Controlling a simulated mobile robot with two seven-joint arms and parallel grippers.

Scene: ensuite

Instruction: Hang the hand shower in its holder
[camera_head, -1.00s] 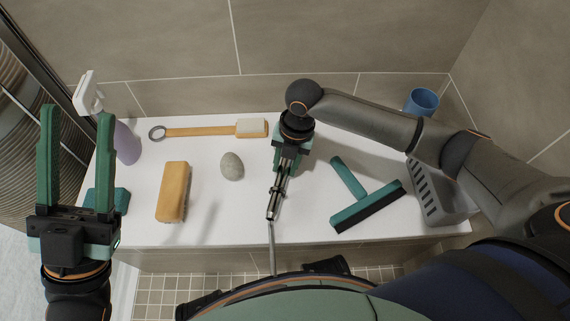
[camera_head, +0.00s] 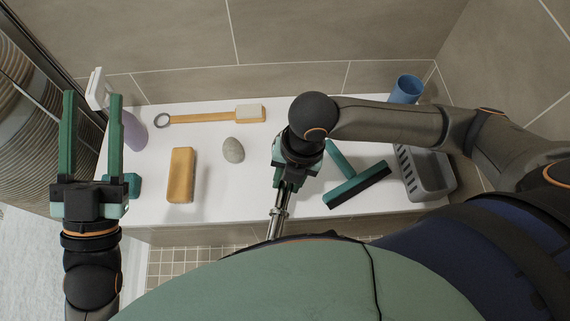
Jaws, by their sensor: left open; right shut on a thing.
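My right gripper (camera_head: 286,178) points down toward the front edge of the white ledge. It is shut on a slim metallic piece (camera_head: 278,215), which seems to be the hand shower. Its upper part is hidden by the gripper and its lower end by my body. My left gripper (camera_head: 91,98) is open and empty, fingers pointing up, at the left end of the ledge. A white fitting (camera_head: 96,88) shows behind its fingertips by the ribbed panel. It may be the holder, but I cannot tell for sure.
On the white ledge (camera_head: 215,215) are an orange-tan sponge or brush (camera_head: 181,175), a grey stone (camera_head: 233,150), a long-handled brush (camera_head: 205,117), a purple bottle (camera_head: 134,132), a green squeegee (camera_head: 358,184), a grey basket (camera_head: 428,175) and a blue cup (camera_head: 406,89). Tiled walls stand behind and right.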

